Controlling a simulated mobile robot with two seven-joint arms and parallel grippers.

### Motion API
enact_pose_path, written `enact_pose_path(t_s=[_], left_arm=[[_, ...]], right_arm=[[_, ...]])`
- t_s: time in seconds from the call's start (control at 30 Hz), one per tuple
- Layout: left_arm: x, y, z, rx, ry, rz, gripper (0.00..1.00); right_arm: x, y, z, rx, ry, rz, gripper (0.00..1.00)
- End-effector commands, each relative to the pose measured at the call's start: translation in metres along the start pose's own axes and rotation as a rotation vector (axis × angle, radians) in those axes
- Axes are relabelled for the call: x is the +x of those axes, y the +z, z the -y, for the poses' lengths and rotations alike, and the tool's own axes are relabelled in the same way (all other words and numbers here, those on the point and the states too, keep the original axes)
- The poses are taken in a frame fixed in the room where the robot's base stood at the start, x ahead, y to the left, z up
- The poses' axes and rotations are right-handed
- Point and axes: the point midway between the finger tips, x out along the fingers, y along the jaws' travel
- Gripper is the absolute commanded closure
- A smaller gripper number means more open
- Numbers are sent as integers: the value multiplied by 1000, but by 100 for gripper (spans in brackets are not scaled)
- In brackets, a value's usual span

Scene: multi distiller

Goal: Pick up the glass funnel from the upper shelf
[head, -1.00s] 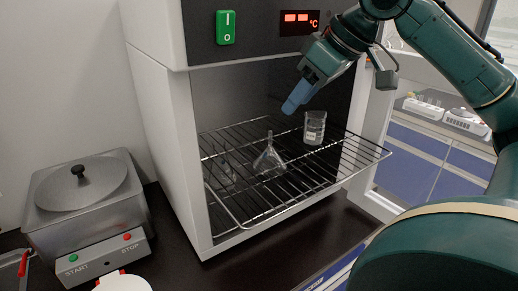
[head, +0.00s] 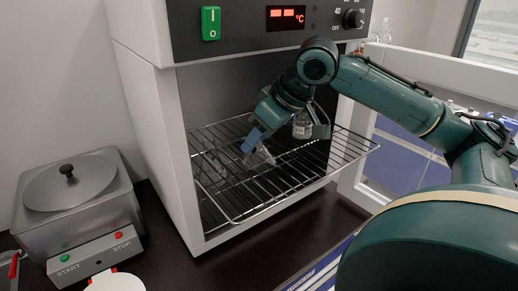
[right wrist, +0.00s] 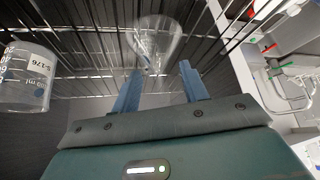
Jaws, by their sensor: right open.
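The clear glass funnel (head: 263,157) is on the wire shelf (head: 232,214) of the open oven-like cabinet, partly hidden behind my right gripper. In the right wrist view the funnel (right wrist: 155,42) lies just past the fingertips, roughly centred between them. My right gripper (head: 250,142) reaches into the cabinet with its blue fingers pointing down at the funnel. In the right wrist view the fingers of this gripper (right wrist: 160,74) are apart, with nothing clearly held between them. My left gripper is not in view.
A glass beaker (head: 301,128) stands on the same shelf close beside my right wrist; it also shows in the right wrist view (right wrist: 25,78). The cabinet's white side wall (head: 162,150) bounds the left. A lidded metal bath (head: 72,200) stands outside at the left.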

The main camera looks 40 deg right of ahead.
Motion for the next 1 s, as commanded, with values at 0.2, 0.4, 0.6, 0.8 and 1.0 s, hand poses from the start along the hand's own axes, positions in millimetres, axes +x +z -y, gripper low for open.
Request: enact_pose_path(t_s=[0.2, 0.4, 0.6, 0.8, 1.0], left_arm=[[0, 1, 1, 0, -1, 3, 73], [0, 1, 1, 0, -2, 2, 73], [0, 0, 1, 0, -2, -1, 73], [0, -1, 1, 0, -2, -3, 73], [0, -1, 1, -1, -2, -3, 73]], right_arm=[[0, 0, 0, 0, 0, 0, 63], [0, 0, 0, 0, 0, 0, 79], [0, 0, 0, 0, 0, 1, 95], [0, 0, 0, 0, 0, 1, 100], [0, 0, 0, 0, 0, 1, 100]])
